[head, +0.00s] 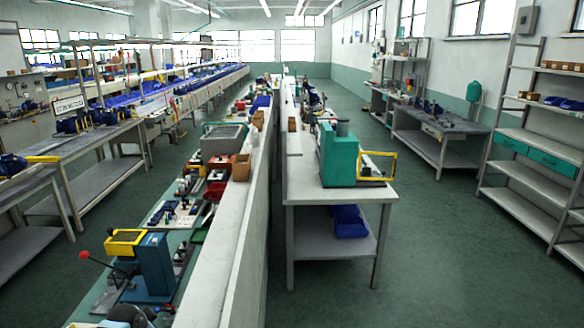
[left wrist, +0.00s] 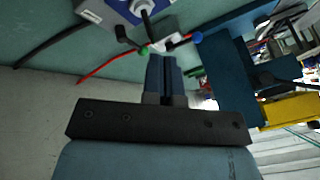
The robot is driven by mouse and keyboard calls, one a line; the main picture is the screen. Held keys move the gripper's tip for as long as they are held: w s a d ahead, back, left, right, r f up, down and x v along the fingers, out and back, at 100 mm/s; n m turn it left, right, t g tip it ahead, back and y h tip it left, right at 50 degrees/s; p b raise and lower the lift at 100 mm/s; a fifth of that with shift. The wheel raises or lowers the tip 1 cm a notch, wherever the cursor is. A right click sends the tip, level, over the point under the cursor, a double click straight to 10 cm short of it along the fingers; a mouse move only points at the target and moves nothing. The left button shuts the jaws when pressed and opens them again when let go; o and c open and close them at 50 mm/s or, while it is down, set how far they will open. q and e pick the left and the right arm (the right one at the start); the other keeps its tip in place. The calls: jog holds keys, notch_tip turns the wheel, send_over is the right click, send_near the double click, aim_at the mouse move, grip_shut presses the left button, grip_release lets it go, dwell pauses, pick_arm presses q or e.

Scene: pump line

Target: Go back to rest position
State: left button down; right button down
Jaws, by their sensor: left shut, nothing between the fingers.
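My left gripper (left wrist: 164,64) shows in the left wrist view, with its two dark fingers together and nothing between them. Its fingertips point toward a blue and white device (left wrist: 118,10) with a dark knob at the top of that view. I cannot tell whether they touch it. My right gripper is not in view. In the head view no gripper can be made out clearly; a dark rounded shape at the bottom left edge is cut off.
A blue press with a yellow guard (head: 126,242) and a red-knobbed lever stands on the near left bench. A pale divider (head: 226,262) runs beside it. A teal machine (head: 338,155) stands on a table right of the divider. The green floor (head: 455,265) at right is clear.

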pick_arm(q)
jog(key=s+d+r+n+g+h, duration=0.1)
jog(key=s+d, duration=0.7)
jog(key=s, duration=0.3)
jog(key=s+d+r+g, duration=0.1)
jog(key=s+d, duration=0.6)
jog(key=s, duration=0.3)
jog(key=s+d+r+n, duration=0.25)
jog(key=s+r, duration=0.35)
jog(key=s, duration=0.4)
jog(key=s+d+r+n, duration=0.1)
jog(key=s+d+r, duration=0.2)
jog(key=s+r, duration=0.5)
jog(key=w+d+f+t+h, duration=0.1)
jog(key=w+d+f+t, duration=0.1)
jog(key=f, duration=0.6)
jog(key=w+d+f+t+h, duration=0.1)
jog(key=d+f+t, duration=0.3)
jog(key=f, duration=0.5)
jog(key=shift+w+t+h, duration=0.3)
jog(key=shift+w+h, duration=0.1)
jog(key=shift+w, duration=0.2)
